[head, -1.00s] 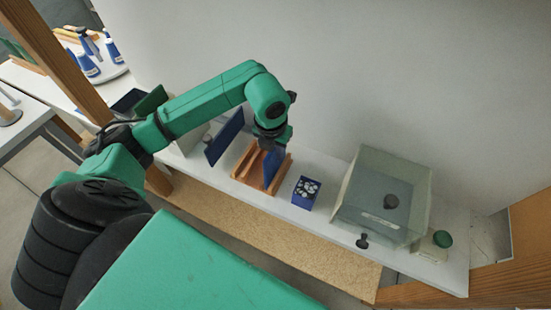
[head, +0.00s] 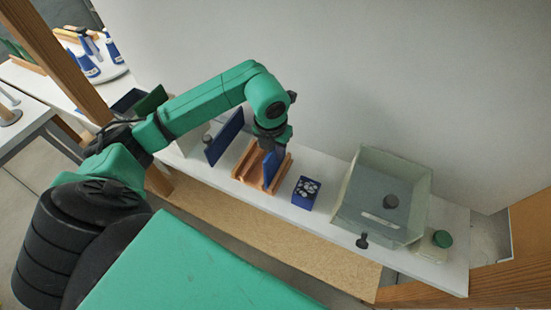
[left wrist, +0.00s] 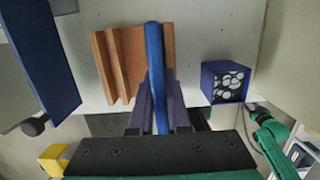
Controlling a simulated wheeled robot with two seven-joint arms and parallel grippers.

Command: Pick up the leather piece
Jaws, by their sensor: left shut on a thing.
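The leather piece (head: 271,167) is a thin blue sheet standing on edge in a wooden rack (head: 247,171). My left gripper (head: 269,145) reaches down over the rack from above. In the left wrist view the leather piece (left wrist: 155,65) runs edge-on between the two dark fingers of my left gripper (left wrist: 154,105), which are shut on it. It is still within the rack's outline in both views; I cannot tell whether its lower edge touches the rack.
A small blue box (head: 306,193) of pale round pieces stands right of the rack. A blue upright panel (head: 224,137) stands close on the left. A clear bin (head: 350,215) and a green knob (head: 442,239) are further right, on the narrow white shelf (head: 455,275) along the wall.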

